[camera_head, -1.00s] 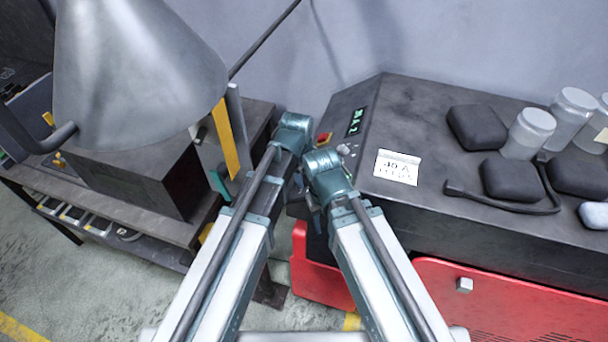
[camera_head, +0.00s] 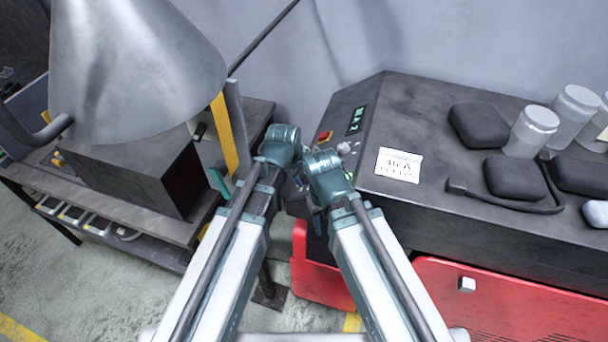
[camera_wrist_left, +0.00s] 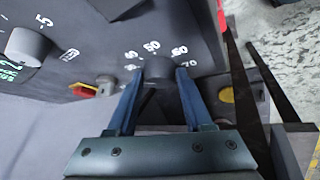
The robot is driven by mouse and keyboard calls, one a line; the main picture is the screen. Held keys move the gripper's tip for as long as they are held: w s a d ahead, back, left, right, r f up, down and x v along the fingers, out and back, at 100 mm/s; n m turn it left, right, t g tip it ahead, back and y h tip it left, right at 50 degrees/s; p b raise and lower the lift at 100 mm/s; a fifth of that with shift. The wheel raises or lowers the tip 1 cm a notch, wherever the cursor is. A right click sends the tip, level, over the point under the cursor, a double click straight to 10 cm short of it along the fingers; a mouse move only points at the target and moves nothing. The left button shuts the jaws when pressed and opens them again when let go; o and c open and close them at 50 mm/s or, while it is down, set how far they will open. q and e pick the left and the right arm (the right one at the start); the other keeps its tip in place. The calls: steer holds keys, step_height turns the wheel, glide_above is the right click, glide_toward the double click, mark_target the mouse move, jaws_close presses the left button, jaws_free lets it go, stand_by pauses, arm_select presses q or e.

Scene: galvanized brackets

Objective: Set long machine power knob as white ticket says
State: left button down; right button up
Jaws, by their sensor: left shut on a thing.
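The long machine (camera_head: 440,207) is a dark grey cabinet at the right of the head view. A white ticket (camera_head: 398,165) lies on its top; it reads a number in the forties and "A", with the second digit blurred. In the left wrist view, a dark round power knob (camera_wrist_left: 158,73) has a printed scale around it, with 50, 60 and 70 legible. My left gripper (camera_wrist_left: 161,68) is shut on this knob, one finger on each side. The knob's pointer is not clear. My right gripper's wrist (camera_head: 328,178) is beside the left one; its jaws cannot be made out.
A red and yellow switch (camera_wrist_left: 85,90) and another grey knob (camera_wrist_left: 27,44) are on the same panel. A green display (camera_head: 356,120) is on the machine's sloping end. Black pouches (camera_head: 512,177) and jars (camera_head: 530,130) stand on top. A metal lamp shade (camera_head: 135,75) hangs at left.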

arm_select(q)
steer(key=shift+s+a+f+m+t+h+b, duration=0.1)
steer(key=shift+m+t+h+b, duration=0.35)
steer(key=shift+m, duration=0.3)
steer(key=shift+a+f+m+t+h+b, duration=0.1)
steer(key=shift+m+t+h+b, duration=0.15)
steer(key=shift+m+h+b, duration=0.4)
steer(key=shift+r, duration=0.1)
steer(key=shift+c, duration=1.6)
jaws_free()
steer(key=p+v, duration=0.6)
steer(key=v, duration=0.1)
steer(key=shift+r, duration=0.25)
